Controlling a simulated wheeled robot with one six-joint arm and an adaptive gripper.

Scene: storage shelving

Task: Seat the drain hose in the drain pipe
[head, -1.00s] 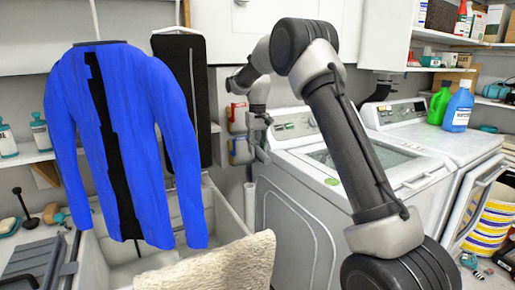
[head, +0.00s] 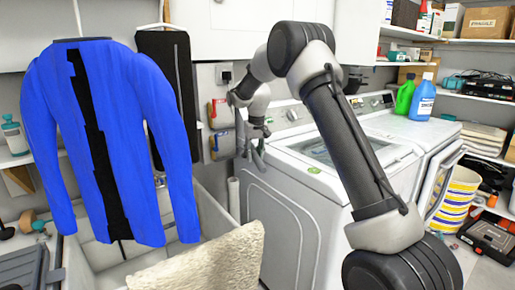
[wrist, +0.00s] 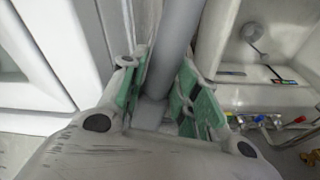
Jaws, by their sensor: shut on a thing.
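My gripper (head: 255,138) is in front of the back wall, beside the near washer's left rear corner. In the wrist view its green-padded fingers (wrist: 163,95) are closed around a grey tube, the drain hose (wrist: 179,38). The hose's lower end is hidden between the fingers and the gripper body. In the head view the hose is hard to tell apart from the gripper. The pale upright drain pipe (head: 233,198) stands between the sink and the washer, below and left of my gripper. The two look apart.
The washer (head: 290,190) stands close on the right. A utility sink (head: 212,212) is on the left, with a cream cushion (head: 205,262) in front. A blue jacket (head: 110,140) hangs over the sink. Red and blue wall fittings (head: 220,128) are just left of my gripper.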

